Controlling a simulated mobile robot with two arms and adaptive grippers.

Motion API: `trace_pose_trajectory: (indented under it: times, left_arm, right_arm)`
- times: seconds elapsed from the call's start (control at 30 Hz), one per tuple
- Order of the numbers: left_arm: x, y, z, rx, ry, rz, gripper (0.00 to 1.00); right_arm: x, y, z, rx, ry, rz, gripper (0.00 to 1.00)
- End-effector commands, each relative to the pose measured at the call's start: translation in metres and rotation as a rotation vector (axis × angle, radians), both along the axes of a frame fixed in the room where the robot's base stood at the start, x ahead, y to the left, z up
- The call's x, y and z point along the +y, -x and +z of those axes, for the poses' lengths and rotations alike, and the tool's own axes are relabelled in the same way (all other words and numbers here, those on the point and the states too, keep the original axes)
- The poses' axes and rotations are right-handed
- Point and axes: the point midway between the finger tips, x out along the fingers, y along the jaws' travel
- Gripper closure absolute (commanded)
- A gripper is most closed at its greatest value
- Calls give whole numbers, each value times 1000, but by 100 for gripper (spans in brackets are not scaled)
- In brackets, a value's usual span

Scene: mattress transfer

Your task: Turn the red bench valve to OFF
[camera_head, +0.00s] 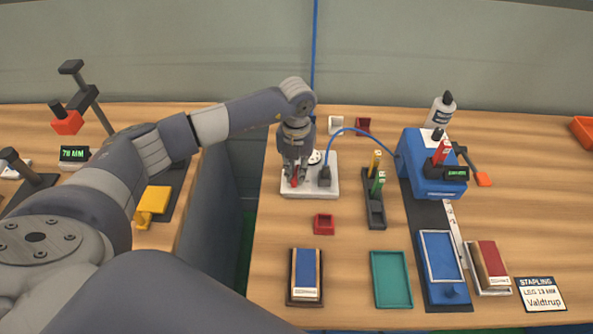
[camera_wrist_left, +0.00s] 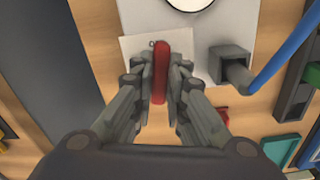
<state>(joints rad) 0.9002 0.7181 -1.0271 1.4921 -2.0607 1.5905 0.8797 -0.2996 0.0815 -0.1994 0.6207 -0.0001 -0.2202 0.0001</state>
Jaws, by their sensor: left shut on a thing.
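The red bench valve handle (camera_wrist_left: 161,72) sits between the fingers of my left gripper (camera_wrist_left: 160,90) in the left wrist view, long side running up and down the picture. The gripper is shut on it. In the head view my left gripper (camera_head: 296,172) points down over the white valve plate (camera_head: 310,192), and only a bit of red shows between its fingers. A grey block (camera_head: 324,176) with a blue hose stands on the plate just right of the handle. Any OFF marking is hidden or too small to read. My right gripper is not in view.
A blue stapling machine (camera_head: 421,170) stands right of the plate, joined by the blue hose (camera_head: 345,130). A dark holder (camera_head: 376,212) with yellow and green pieces is between. A small red box (camera_head: 324,224) and a teal tray (camera_head: 391,279) lie in front. A gap separates the tables.

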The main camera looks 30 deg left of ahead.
Motion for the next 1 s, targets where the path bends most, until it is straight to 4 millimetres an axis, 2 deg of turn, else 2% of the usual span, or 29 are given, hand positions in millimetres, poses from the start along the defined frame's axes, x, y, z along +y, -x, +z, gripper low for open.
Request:
trace_pose_trajectory:
  times: [0.4,0.97,1.0]
  left_arm:
    - [0,-2,2,-5,0,192,100]
    - [0,-2,2,-8,1,221,100]
    - [1,-2,2,-8,1,222,80]
  right_arm:
    - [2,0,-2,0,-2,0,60]
    - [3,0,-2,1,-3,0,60]
    - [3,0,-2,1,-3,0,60]
